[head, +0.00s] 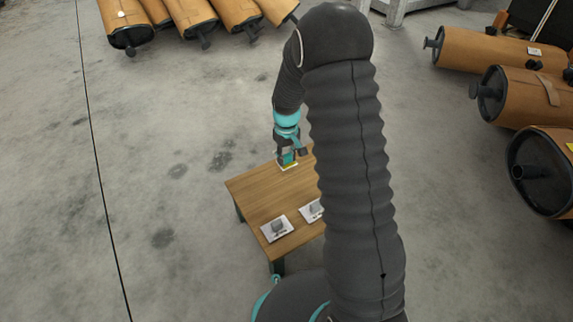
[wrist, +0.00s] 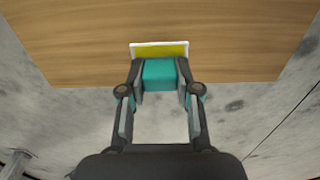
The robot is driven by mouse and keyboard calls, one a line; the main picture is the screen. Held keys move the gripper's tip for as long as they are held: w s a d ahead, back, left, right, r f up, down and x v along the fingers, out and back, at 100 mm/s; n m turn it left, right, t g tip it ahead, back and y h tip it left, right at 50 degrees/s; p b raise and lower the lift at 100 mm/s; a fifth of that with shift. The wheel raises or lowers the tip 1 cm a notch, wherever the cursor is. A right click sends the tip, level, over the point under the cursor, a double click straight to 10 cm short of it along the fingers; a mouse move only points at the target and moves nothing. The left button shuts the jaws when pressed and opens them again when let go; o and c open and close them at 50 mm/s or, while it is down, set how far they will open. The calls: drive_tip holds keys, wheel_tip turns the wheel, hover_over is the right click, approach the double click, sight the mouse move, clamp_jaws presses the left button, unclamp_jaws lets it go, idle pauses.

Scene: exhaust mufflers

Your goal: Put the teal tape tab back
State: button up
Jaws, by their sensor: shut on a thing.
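The teal tape tab (wrist: 159,75) is between the fingers of my gripper (wrist: 160,80) in the wrist view, and the fingers are shut on it. Just beyond it is a yellow patch with a white border (wrist: 160,48), at the edge of the wooden table (wrist: 70,45). In the head view my gripper (head: 288,154) is over the table's far edge, with the yellow-and-white piece (head: 288,167) below it. I cannot tell whether the tab touches that piece.
Two white plates with grey blocks, one at the front left (head: 277,229) and one partly behind my arm (head: 312,210), lie on the table. Wrapped brown mufflers lie on the floor at the back (head: 190,17) and right (head: 535,95). Floor left of the table is clear.

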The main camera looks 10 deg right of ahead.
sight(287, 164)
drive_tip(key=shift+f+b, duration=0.3)
drive_tip(key=shift+f, duration=1.65)
drive_tip(key=shift+f, duration=0.1)
drive_tip(key=o, duration=0.8)
drive_tip(key=shift+c, duration=0.2)
